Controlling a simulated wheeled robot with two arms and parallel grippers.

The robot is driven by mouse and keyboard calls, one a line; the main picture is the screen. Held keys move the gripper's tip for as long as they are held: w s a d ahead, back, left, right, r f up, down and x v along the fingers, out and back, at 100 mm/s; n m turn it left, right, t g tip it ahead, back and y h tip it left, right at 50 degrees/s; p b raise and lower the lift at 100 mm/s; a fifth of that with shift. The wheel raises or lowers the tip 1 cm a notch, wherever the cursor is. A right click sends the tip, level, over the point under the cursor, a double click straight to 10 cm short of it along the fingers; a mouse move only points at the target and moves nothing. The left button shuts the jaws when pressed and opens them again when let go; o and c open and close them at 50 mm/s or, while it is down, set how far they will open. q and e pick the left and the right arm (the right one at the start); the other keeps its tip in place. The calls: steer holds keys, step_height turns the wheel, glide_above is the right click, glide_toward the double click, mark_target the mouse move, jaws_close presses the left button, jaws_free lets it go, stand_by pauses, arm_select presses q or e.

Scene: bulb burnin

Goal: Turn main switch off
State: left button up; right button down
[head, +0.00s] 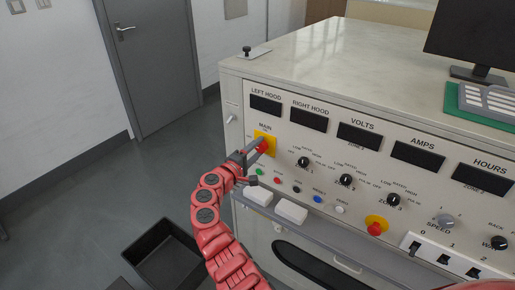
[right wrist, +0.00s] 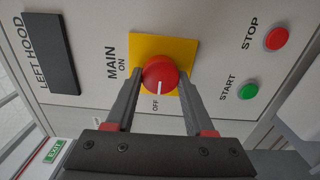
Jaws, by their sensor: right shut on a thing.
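The main switch is a round red knob on a yellow plate, below the MAIN label at the left of the machine's front panel. In the right wrist view the knob (right wrist: 158,72) has a white pointer line aimed at the OFF mark; ON is printed on another side of it. My right gripper (head: 260,147) has its fingers on both sides of the knob and is shut on it. It also shows in the right wrist view (right wrist: 159,92). The yellow plate (head: 265,137) is partly hidden by the fingers in the head view. My left gripper is not in view.
Green START (right wrist: 248,91) and red STOP (right wrist: 279,39) buttons lie beside the switch. White blocks (head: 291,212) sit on a ledge below. A yellow-backed red button (head: 376,225) is further right. A black bin (head: 163,258) stands on the floor at left.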

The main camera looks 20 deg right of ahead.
steer(key=shift+c, duration=1.3)
jaws_free()
steer(key=shift+a, duration=0.1)
steer(key=b+v, duration=0.1)
steer(key=v, duration=1.6)
steer(key=shift+s+a+f, duration=0.1)
steer(key=shift+s, duration=0.05)
